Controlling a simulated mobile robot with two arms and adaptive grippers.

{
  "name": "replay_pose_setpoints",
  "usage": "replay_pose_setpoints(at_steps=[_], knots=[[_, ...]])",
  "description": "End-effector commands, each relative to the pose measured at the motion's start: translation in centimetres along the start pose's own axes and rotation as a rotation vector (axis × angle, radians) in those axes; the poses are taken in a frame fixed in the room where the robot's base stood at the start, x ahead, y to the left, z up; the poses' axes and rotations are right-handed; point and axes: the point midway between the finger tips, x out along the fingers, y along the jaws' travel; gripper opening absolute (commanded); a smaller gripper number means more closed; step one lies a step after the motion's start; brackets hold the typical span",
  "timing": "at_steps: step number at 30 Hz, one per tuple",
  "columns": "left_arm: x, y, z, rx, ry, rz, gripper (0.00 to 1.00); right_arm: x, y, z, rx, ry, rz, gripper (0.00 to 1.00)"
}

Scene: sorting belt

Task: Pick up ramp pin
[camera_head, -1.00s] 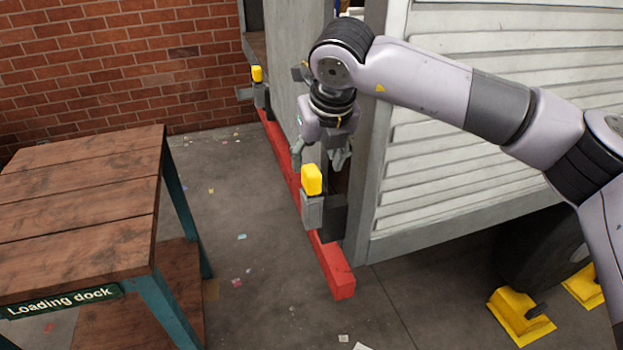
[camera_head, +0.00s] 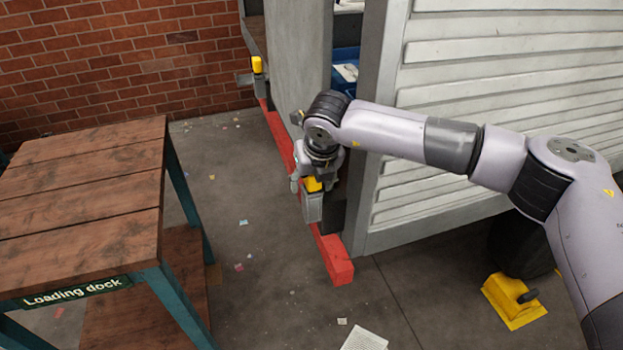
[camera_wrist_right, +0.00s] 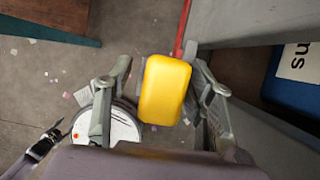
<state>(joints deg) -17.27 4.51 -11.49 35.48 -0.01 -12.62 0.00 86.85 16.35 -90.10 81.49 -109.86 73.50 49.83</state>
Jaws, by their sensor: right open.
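The near ramp pin, with a yellow block-shaped head (camera_head: 312,184), stands in a grey bracket (camera_head: 312,208) at the near end of the truck's red sill. My right gripper (camera_head: 312,180) is over it, pointing down. In the right wrist view the yellow head (camera_wrist_right: 165,90) lies between the two open fingers, close to the right one. I cannot tell whether a finger touches it. A second yellow-headed pin (camera_head: 257,64) stands farther back at the far end of the sill.
The red sill (camera_head: 338,262) runs along the truck's grey back. A wooden loading dock table (camera_head: 80,200) stands at the left. A yellow wheel chock (camera_head: 514,302) is at lower right. Floor between table and sill is mostly clear.

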Motion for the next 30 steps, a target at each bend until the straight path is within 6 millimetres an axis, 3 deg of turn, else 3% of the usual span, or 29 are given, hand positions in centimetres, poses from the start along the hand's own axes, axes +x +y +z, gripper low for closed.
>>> replay_pose_setpoints(at_steps=[2, 24, 30], knots=[[0.04, -0.01, 0.04, 0.000, -0.001, 0.000, 0.48, 0.01, 0.01, -0.03, 0.000, 0.000, 0.000, 0.50], [0.04, -0.07, -0.04, -0.001, 0.001, -0.001, 0.48, -0.04, 0.01, -0.03, 0.000, 0.001, 0.000, 0.01], [0.04, -0.09, -0.10, -0.001, 0.002, -0.001, 0.48, -0.05, 0.01, -0.03, 0.000, 0.001, 0.000, 0.00]])
